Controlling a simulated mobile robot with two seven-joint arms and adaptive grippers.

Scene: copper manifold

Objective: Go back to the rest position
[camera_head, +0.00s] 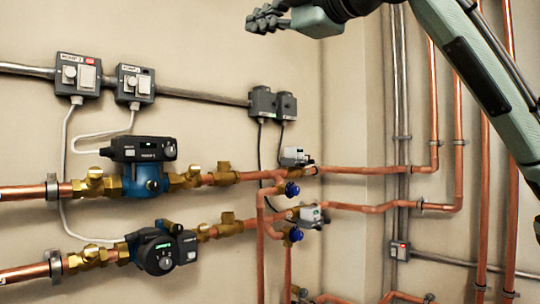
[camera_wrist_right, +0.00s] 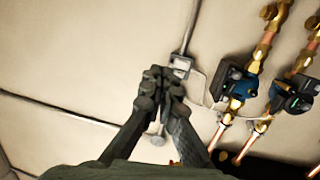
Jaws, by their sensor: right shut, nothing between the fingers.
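My right gripper (camera_head: 264,18) is at the top of the head view, in front of the bare upper wall. It is above the pumps and clear of the pipes. In the right wrist view its fingers (camera_wrist_right: 158,82) are together, with nothing seen between them. They overlap a grey switch box (camera_wrist_right: 180,66) in that picture, but I see no contact. My right arm (camera_head: 480,75) comes in from the upper right of the head view. My left gripper does not show.
Two pumps, an upper one (camera_head: 145,178) and a lower one (camera_head: 158,250), sit on copper pipes along the wall. Switch boxes (camera_head: 78,75) and grey conduit (camera_head: 205,96) are above them. Vertical copper pipes (camera_head: 458,130) stand at the right, behind my arm. The upper wall is bare.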

